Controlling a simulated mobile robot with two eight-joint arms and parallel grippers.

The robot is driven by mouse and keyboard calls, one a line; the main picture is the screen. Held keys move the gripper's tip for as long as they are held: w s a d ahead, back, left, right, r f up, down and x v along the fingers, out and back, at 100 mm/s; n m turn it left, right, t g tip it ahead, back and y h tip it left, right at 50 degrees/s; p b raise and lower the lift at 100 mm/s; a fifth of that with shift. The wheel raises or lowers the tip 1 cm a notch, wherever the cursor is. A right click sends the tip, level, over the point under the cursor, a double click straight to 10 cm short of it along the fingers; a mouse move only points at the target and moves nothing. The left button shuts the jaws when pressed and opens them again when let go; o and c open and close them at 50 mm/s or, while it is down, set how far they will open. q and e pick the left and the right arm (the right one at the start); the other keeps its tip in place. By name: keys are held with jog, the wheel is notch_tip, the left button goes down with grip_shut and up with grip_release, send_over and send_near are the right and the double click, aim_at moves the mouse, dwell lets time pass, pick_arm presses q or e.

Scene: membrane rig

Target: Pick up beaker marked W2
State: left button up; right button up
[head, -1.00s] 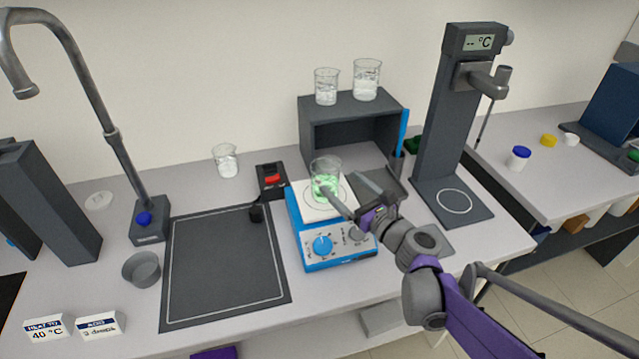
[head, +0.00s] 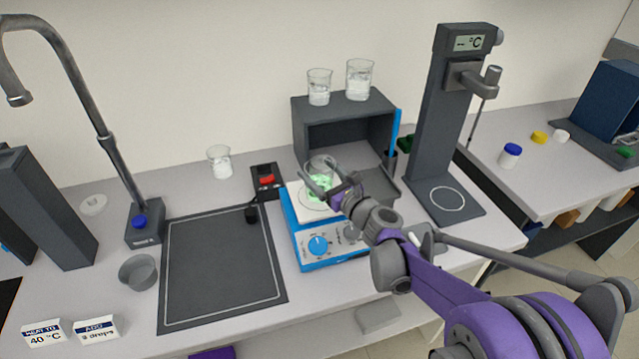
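Four similar glass beakers are in view, and no W2 mark is legible on any. One beaker with green contents (head: 318,188) stands on the blue hotplate stirrer (head: 318,246). Two clear beakers, a left one (head: 319,88) and a right one (head: 359,80), stand on top of the dark shelf box. Another clear beaker (head: 220,162) stands on the bench at left. My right gripper (head: 317,176) is open at the green beaker, its fingers spread and overlapping the glass in the picture. I cannot tell whether they touch it. My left gripper is out of view.
The dark shelf box (head: 345,105) stands behind the hotplate. A tall thermometer stand (head: 436,110) is to the right. A small black device with a red switch (head: 266,181) is left of the hotplate. The dark mat (head: 222,262) is bare.

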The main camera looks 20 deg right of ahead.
jog(key=c, duration=1)
